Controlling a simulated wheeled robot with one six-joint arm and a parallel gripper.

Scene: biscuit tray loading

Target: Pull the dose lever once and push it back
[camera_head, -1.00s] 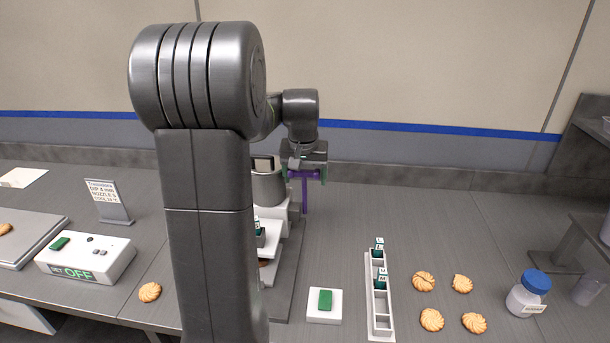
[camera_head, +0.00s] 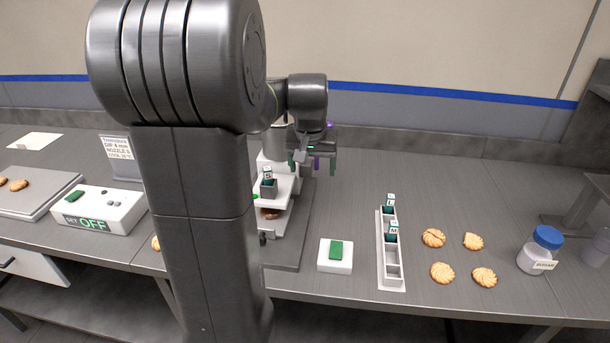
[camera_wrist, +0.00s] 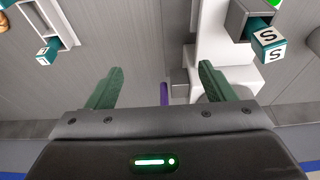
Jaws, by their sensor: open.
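The dose lever (camera_head: 316,163) is purple and only partly shows beside the white dosing machine (camera_head: 279,192). In the wrist view the lever (camera_wrist: 164,93) is a short purple piece between my two green fingers, nearer the middle than either finger. My gripper (camera_head: 318,165) is open at the machine's right side. In the wrist view my gripper (camera_wrist: 160,75) has its fingers wide apart, with a gap on both sides of the lever. The lever's far end and pivot are hidden. A teal S cartridge (camera_wrist: 268,42) sits in the machine's grey holder.
A biscuit (camera_head: 270,213) lies under the machine. To the right are a white pad with a green button (camera_head: 336,250), a cartridge rack (camera_head: 390,281), several biscuits and a blue-capped jar (camera_head: 540,250). A control box (camera_head: 100,210) reading OFF stands left. My arm blocks the centre-left.

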